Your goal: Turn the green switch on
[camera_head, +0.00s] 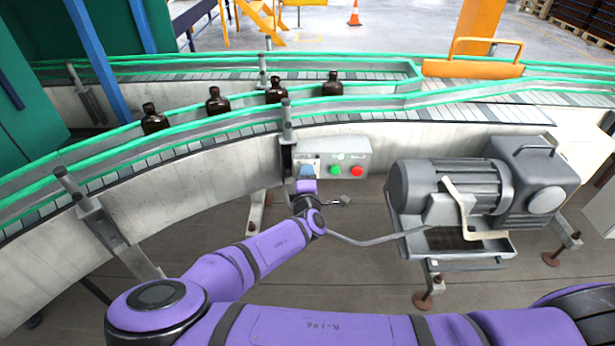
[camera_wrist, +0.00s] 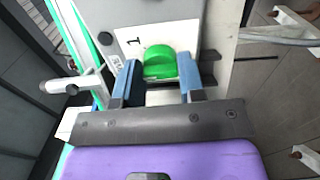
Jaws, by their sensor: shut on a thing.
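The green switch (camera_wrist: 160,69) is a rounded green knob on a pale panel (camera_wrist: 165,22) in the wrist view. My gripper (camera_wrist: 158,80) has its two blue fingers on either side of the knob and is shut on it. A black "1" is printed on the panel beside the knob. In the head view my gripper (camera_head: 307,170) is at the left end of a grey control box (camera_head: 347,148). The switch is hidden there behind my gripper. I cannot tell the switch's angle exactly.
A green button (camera_head: 335,171) and a red button (camera_head: 357,171) are right of my gripper. A grey motor (camera_head: 455,190) stands further right. Several amber bottles (camera_head: 276,92) stand on the conveyor (camera_head: 180,134) behind. A metal post (camera_head: 287,125) is close above my gripper.

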